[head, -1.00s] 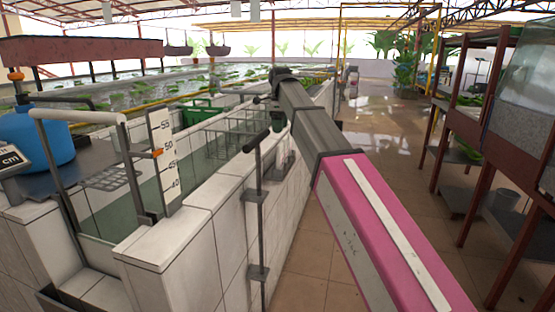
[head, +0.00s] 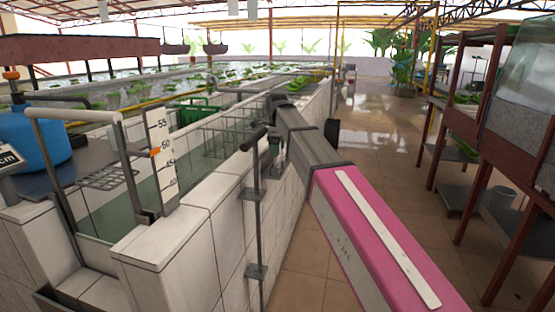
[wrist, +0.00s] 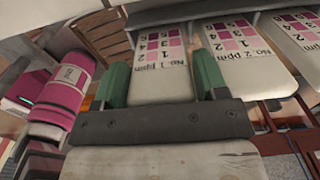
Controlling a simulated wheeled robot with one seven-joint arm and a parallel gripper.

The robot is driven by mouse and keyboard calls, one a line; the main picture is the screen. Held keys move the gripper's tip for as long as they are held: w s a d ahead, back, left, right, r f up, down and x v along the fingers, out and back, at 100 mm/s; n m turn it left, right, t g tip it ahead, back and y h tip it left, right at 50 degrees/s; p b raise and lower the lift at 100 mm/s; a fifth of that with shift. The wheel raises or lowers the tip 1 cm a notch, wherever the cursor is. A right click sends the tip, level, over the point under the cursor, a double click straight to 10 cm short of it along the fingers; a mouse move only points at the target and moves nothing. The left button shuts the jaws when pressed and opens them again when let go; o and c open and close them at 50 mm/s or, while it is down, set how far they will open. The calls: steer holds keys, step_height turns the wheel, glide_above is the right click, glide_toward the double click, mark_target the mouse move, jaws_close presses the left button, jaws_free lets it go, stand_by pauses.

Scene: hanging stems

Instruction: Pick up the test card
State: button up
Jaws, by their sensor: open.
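White test cards with pink and purple colour squares show in the wrist view. My gripper (wrist: 160,65) has two green-padded fingers spread wide, one over each side of the No. 1 card. I cannot tell whether they touch it. In the head view the cards are not clear, and my arm hides the gripper's fingers.
A dark bar (wrist: 185,12) runs across the cards' upper part. A pink rounded item with a pale label (wrist: 68,85) is at left. In the head view, a white tiled tank wall (head: 225,215) stands beside my arm, with a metal post (head: 256,210). The tiled aisle (head: 375,140) is clear.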

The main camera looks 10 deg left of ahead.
steer(key=shift+f, duration=0.2)
steer(key=c, duration=0.5)
steer(key=shift+r, duration=0.1)
